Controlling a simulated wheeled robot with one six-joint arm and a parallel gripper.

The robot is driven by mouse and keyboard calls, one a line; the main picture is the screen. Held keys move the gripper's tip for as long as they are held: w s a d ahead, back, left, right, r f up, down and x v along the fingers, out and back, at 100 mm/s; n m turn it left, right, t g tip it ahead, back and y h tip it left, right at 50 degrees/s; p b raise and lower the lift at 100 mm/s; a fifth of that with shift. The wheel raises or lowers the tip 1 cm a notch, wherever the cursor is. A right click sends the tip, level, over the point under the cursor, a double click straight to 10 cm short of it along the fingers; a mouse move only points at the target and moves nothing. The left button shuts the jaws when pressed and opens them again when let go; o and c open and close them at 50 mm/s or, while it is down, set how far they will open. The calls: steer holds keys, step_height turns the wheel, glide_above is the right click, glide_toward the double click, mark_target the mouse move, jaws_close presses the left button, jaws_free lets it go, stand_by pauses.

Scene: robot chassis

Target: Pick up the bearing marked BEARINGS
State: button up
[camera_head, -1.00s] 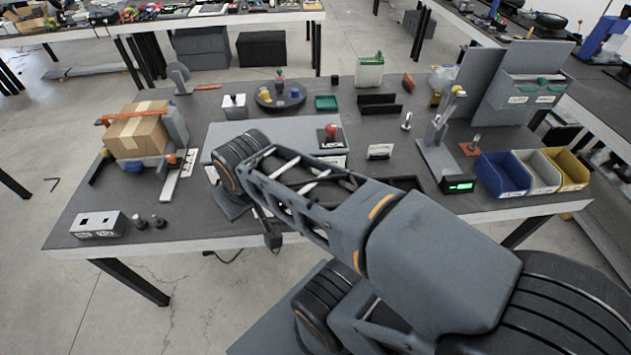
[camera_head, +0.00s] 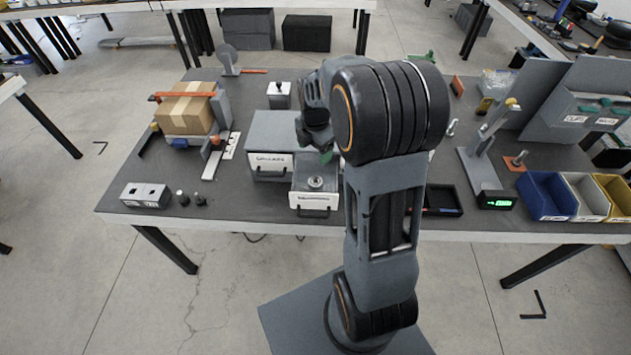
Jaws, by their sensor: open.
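A small round metallic bearing (camera_head: 316,182) lies in a drawer (camera_head: 314,201) that stands open from the grey drawer cabinet (camera_head: 270,128). The drawer front bears a white label, too small to read surely. A second, closed drawer front (camera_head: 269,161) with a label is to its left. My gripper (camera_head: 320,152) is just above and behind the open drawer, pointing down, open and apart from the bearing. My own wrist and arm hide most of the gripper, so its fingers are hard to make out.
A cardboard box (camera_head: 187,112) in a fixture and a grey block with holes (camera_head: 146,195) stand at the left. A black tray (camera_head: 440,200), a green display (camera_head: 496,200) and blue, white and yellow bins (camera_head: 547,196) are at the right. My arm hides the table's middle.

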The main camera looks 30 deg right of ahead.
steer(key=n, duration=0.1)
glide_above(315, 181)
step_height(315, 181, down, 8)
steer(key=shift+d+r+p, duration=0.1)
steer(key=shift+p, duration=0.35)
steer(key=shift+f+p, duration=0.9)
steer(key=shift+f, duration=2.45)
steer(key=c, duration=1)
